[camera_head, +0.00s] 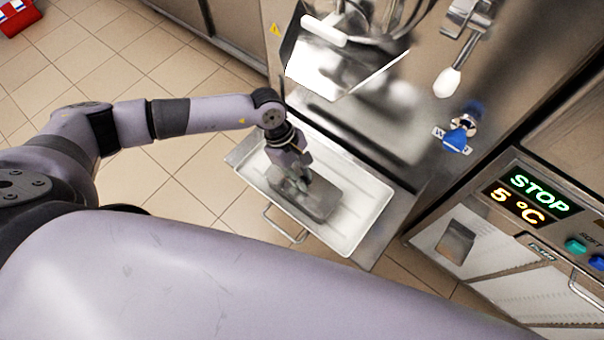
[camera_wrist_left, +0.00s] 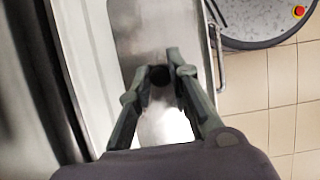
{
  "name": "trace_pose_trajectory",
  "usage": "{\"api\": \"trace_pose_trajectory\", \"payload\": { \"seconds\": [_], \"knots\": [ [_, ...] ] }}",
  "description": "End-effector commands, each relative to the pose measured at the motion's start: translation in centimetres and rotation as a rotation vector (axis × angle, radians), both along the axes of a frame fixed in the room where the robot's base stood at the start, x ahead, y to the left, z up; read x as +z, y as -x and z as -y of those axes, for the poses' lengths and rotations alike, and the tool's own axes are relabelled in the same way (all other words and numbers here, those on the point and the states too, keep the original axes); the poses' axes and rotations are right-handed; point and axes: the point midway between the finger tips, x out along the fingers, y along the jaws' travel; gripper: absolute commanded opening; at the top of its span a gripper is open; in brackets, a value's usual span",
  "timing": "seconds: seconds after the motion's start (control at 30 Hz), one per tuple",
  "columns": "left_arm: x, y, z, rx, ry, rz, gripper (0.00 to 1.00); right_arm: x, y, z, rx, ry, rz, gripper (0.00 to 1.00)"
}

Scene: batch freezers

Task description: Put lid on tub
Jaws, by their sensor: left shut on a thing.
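A grey metal rectangular lid (camera_head: 322,206) lies low over the white tray, and its bare metal also shows in the left wrist view (camera_wrist_left: 145,32). My left gripper (camera_head: 303,180) reaches down onto it from above. In the left wrist view the fingertips (camera_wrist_left: 160,72) are close together around a small dark round part, which looks like the lid's knob. The tub cannot be made out apart from the lid; I cannot tell whether the lid rests on it. My right gripper is not in view.
The white tray (camera_head: 365,216) has a raised rim and bare room around the lid. The steel machine front (camera_head: 420,130) stands close behind it, with a white-tipped lever (camera_head: 447,83) and blue-and-white fitting (camera_head: 457,140). A control panel (camera_head: 530,195) reading STOP is at right.

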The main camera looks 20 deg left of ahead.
Motion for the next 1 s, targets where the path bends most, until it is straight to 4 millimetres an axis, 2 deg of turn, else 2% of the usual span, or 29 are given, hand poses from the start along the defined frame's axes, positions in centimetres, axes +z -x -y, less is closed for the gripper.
{"api": "trace_pose_trajectory", "payload": {
  "seconds": [0.8, 0.83, 1.0],
  "knots": [
    [-0.19, 0.0, 0.0, 0.0, 0.0, 0.0, 0.0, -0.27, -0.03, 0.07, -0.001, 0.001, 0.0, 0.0],
    [-0.17, 0.0, 0.0, 0.0, 0.0, 0.0, 0.19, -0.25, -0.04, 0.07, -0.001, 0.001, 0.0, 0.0],
    [-0.17, 0.01, -0.01, 0.0, 0.0, 0.0, 0.3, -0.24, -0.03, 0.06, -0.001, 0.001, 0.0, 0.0]
  ]
}}
